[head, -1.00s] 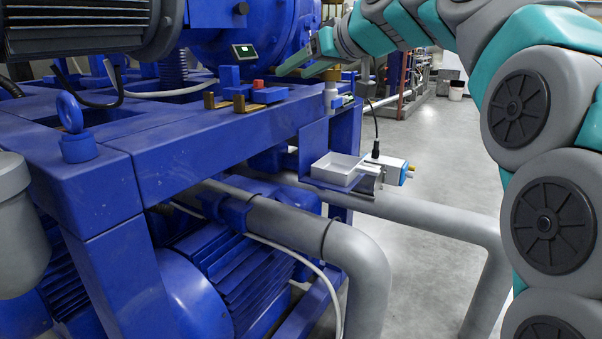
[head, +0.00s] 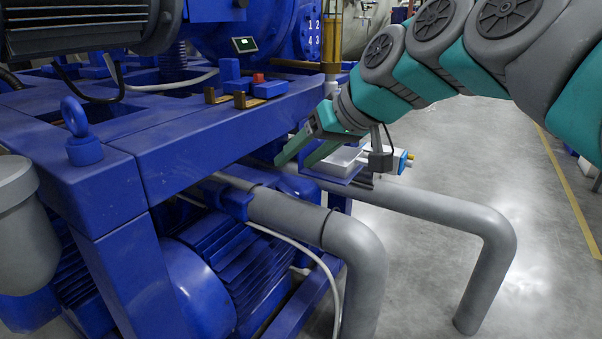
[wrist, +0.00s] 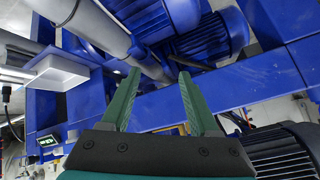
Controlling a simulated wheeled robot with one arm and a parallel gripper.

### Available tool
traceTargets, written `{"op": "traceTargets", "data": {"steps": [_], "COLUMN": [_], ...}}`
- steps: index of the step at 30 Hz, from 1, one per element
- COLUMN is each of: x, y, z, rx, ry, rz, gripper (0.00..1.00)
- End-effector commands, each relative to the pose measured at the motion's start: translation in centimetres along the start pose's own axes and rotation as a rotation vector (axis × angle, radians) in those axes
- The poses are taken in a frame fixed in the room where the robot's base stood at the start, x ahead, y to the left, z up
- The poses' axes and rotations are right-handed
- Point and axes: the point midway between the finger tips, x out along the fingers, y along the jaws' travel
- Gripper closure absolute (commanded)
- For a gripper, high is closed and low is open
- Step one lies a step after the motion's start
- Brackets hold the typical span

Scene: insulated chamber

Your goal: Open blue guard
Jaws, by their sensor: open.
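The small blue guard parts stand on top of the blue frame in the head view: an upright blue block (head: 229,70) and a low blue block (head: 270,89) beside a red piece (head: 258,78). I cannot tell for sure which part is the guard. Gold brackets (head: 240,99) sit in front of them. My gripper (head: 290,165) is below and right of them, beside the frame's side, pointing down-left. In the wrist view my gripper (wrist: 159,73) shows two green fingers apart with nothing between them.
A thick grey pipe (head: 290,225) and a blue motor (head: 215,270) lie below. A small display (head: 244,45) stands behind the blue blocks. The floor (head: 545,260) at right is clear.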

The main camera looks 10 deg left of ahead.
Motion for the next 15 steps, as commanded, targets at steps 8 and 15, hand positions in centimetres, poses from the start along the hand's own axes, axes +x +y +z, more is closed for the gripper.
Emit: {"op": "traceTargets", "data": {"steps": [8,15], "x": [0.4,0.4], "y": [-0.8,-1.0], "z": [3.3,3.9], "rx": [0.011,0.013], "ry": [-0.071,-0.083], "rz": [-0.004,-0.003], "gripper": [0.39,0.39]}}
